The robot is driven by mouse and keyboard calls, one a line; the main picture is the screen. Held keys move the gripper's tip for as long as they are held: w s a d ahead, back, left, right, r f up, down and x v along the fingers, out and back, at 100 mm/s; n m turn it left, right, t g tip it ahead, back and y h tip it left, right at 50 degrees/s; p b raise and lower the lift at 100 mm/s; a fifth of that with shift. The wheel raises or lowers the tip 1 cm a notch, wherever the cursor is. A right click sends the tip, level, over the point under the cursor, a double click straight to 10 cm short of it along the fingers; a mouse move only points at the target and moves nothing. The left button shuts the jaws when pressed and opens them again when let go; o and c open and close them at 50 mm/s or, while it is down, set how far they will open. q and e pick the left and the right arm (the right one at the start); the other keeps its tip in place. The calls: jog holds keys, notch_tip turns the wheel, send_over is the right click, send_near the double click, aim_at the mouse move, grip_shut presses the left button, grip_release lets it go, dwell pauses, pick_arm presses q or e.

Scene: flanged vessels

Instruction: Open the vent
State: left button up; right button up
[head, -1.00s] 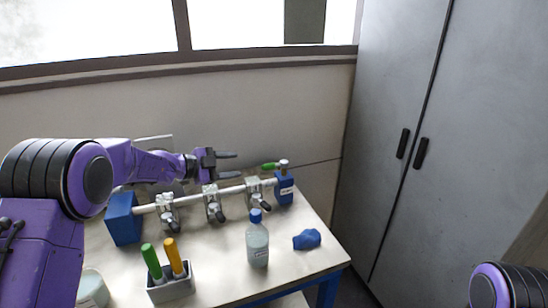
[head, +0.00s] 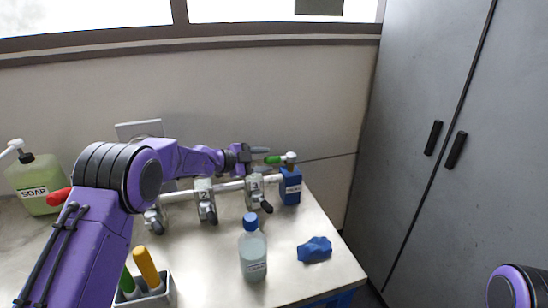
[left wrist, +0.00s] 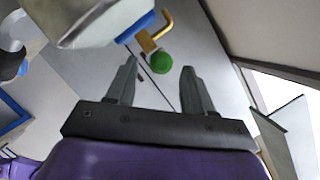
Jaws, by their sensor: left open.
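The vent is a blue block (head: 290,187) with a white label at the right end of the pipe, with a small valve on top. Its green handle (head: 273,160) points left, toward my left gripper (head: 258,158). In the left wrist view the green handle (left wrist: 161,62) shows end-on, centred between the open fingertips of the left gripper (left wrist: 159,70). A brass-coloured bent lever (left wrist: 154,32) shows above it. Whether the fingers overlap the handle or stop just short of it, I cannot tell. My right gripper is out of view.
Several clamp-like valves stand along the pipe, one marked 2 (head: 204,198). A blue-capped bottle (head: 253,250), a blue cloth-like lump (head: 314,250) and a holder (head: 150,292) with green and yellow handles are in front. A soap bottle (head: 38,185) is at left; grey cabinets (head: 440,200) at right.

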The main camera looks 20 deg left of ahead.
aim_at(267, 160)
pick_arm(q)
jog(key=x, duration=0.4)
jog(key=shift+w+d+p, duration=0.15)
jog(key=shift+p, duration=0.2)
grip_shut()
